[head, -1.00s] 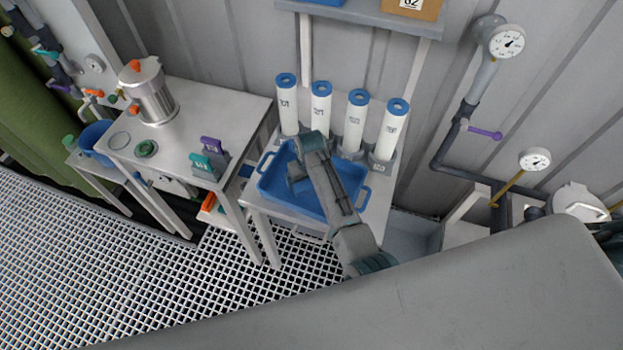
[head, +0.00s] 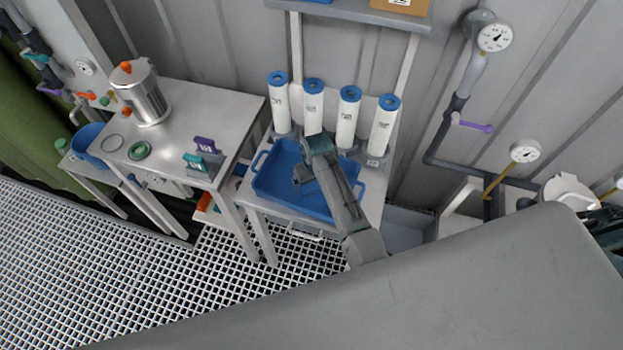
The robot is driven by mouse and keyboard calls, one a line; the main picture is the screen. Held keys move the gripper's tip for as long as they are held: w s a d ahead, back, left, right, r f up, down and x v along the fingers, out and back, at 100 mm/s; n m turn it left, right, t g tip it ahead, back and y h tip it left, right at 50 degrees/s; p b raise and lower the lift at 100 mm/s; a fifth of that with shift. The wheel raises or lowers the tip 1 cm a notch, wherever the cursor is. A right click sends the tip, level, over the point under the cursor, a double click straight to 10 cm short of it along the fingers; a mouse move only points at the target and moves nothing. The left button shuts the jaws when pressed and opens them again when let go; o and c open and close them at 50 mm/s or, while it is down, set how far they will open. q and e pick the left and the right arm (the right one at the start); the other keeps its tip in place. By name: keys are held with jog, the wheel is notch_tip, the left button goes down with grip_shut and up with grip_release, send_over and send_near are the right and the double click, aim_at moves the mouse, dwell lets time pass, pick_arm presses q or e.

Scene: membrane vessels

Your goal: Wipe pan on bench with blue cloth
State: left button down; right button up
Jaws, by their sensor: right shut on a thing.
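The blue pan (head: 272,178) lies on the pale bench (head: 252,204), a shallow tray with raised walls and side handles. My right gripper (head: 301,182) reaches down over the middle of the pan, its fingers low near the pan floor. It is shut on the blue cloth, but the cloth is hard to tell from the blue pan and mostly hidden by the gripper. Whether the cloth touches the floor of the pan cannot be told. My arm covers the right part of the pan. My left gripper is not in view.
Several white cartridges with blue caps (head: 313,108) stand in a row behind the pan. A steel table (head: 190,115) to the left holds a metal vessel (head: 146,97). Pipes with gauges (head: 494,37) line the wall at right. Grating floor (head: 120,260) lies in front.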

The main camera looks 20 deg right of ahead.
jog(key=shift+w+r, duration=0.2)
jog(key=shift+r, duration=2.55)
jog(key=shift+r, duration=1.55)
